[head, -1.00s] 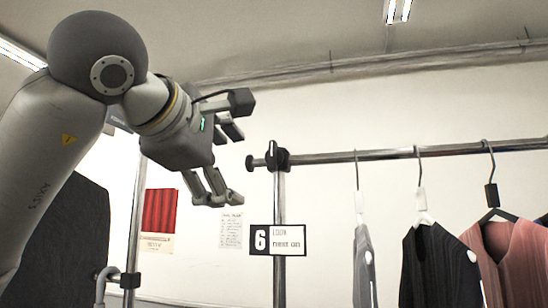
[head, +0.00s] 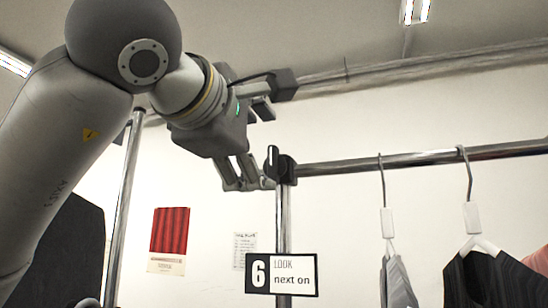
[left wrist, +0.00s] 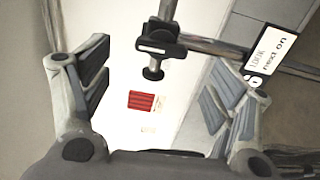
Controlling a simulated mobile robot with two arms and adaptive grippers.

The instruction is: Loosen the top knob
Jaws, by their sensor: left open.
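The top knob (left wrist: 153,73) is a small dark round-headed knob on the black clamp (left wrist: 160,38), which also shows in the head view (head: 285,168). The clamp joins the rail to the chrome upright. My left gripper (head: 266,145) is open just left of the clamp, and its lower fingers hide the knob in the head view. In the left wrist view, the knob points toward my left gripper (left wrist: 158,88). It lies between the spread fingers and looks clear of both. My right gripper is not in view.
A sign (head: 281,274) reading "6 LOOK next on" hangs on the upright below the clamp. Garments on hangers (head: 478,275) hang from the rail (head: 410,159) at right. Another chrome pole (head: 126,200) stands at left. A red picture (head: 170,231) is on the wall.

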